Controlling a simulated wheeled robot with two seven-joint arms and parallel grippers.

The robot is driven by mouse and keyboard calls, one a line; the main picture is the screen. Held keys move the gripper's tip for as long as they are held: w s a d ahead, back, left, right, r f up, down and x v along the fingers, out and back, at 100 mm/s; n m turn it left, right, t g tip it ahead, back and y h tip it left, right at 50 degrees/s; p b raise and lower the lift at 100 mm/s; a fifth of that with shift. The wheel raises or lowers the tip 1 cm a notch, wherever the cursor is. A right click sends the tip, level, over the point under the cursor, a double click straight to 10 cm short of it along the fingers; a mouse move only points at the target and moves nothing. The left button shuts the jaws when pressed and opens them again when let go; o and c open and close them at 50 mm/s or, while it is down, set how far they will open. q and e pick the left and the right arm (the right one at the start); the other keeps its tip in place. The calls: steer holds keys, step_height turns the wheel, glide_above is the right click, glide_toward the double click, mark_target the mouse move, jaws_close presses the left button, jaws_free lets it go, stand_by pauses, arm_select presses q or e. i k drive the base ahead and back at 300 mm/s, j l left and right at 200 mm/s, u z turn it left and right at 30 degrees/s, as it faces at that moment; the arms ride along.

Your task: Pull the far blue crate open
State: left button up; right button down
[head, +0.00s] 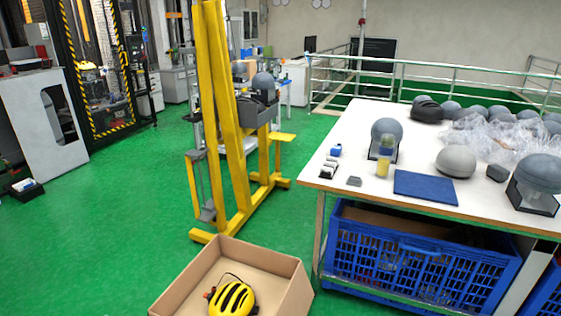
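A blue lattice-walled plastic crate (418,268) sits under the white table, in the lower right of the head view. A handle opening shows near the top of its front wall, and the crate has some dark and brown contents. A second blue crate (545,297) shows only in part at the right edge of the picture, nearer to me. A table leg stands between the two crates. The first crate is the farther one and lies under the tabletop. Neither of my grippers is in view.
The white table (340,135) carries grey headforms, a blue mat (426,187) and clear plastic wrap. An open cardboard box (190,277) with a yellow helmet (232,298) stands on the floor left of the crate. A yellow frame (222,120) stands behind it.

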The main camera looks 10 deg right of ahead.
mark_target(402, 259)
steer(key=z, duration=1.35)
